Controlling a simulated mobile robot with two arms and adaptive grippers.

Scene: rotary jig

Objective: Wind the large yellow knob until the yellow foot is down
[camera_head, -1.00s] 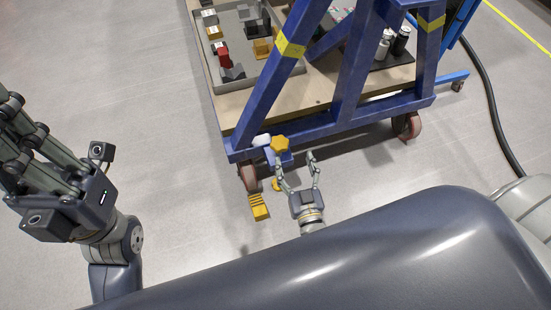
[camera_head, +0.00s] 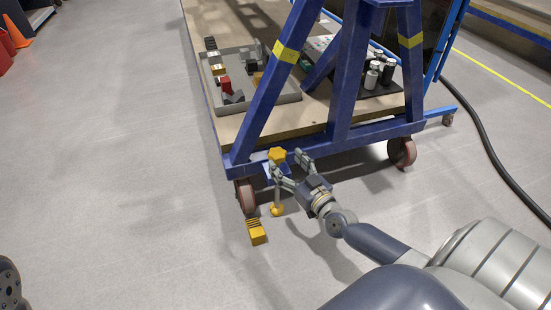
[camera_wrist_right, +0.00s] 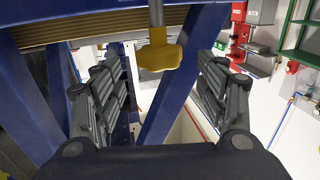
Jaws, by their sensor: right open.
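The large yellow knob (camera_head: 277,155) sits at the lower front corner of the blue frame, above the wheel. In the right wrist view, the knob (camera_wrist_right: 159,57) hangs on a shaft between the fingers, with visible space on both sides. My right gripper (camera_head: 288,162) is open, its fingers pointing at the knob, one to each side. Below the knob, the rounded yellow foot (camera_head: 277,209) is at the lower end of a thin rod. I cannot tell whether it touches the floor. My left gripper is out of view.
A yellow block with dark stripes (camera_head: 256,231) is by the caster wheel (camera_head: 246,196). The blue frame (camera_head: 268,95) rises over a wooden platform (camera_head: 225,118) with a grey tray (camera_head: 290,98) of parts. A black hose (camera_head: 487,140) lies right.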

